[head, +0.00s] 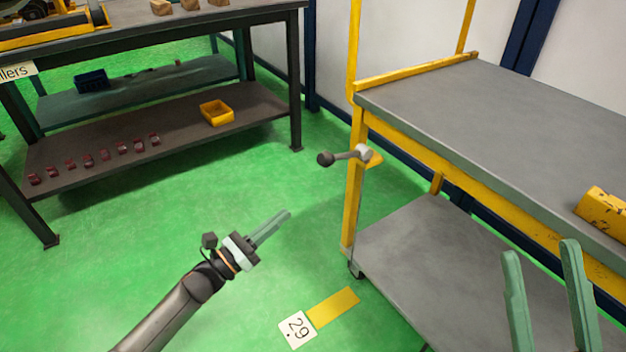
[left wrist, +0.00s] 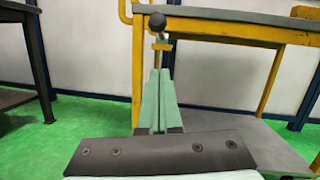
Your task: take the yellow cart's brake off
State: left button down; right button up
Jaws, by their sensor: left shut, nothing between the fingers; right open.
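The yellow cart (head: 431,166) with grey shelves stands at the right; it also shows in the left wrist view (left wrist: 228,29). Its brake lever (head: 345,155), a grey arm with a dark ball knob, sticks out to the left from the corner post. In the left wrist view the lever's dark knob (left wrist: 158,21) shows beyond my fingertips. My left gripper (head: 286,214) is shut and empty, below and left of the lever, apart from it in the head view. My right gripper (head: 541,252) is open and empty in front of the cart at the lower right.
A dark workbench (head: 150,33) stands at the back left, with several small red parts and a yellow bin (head: 217,113) on its lower shelf. A yellow block (head: 604,210) lies on the cart top. A floor marker reading 29 (head: 297,329) lies beside a yellow strip. Green floor between is clear.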

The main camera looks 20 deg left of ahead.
pick_arm(q)
jog(key=w+d+r+b, duration=0.1)
jog(key=w+d+r, duration=0.3)
jog(key=w, duration=0.5)
jog(key=shift+w+d+r, duration=0.15)
jog(key=shift+d+r, duration=0.25)
jog(key=shift+r, duration=0.25)
jog(key=shift+r, duration=0.1)
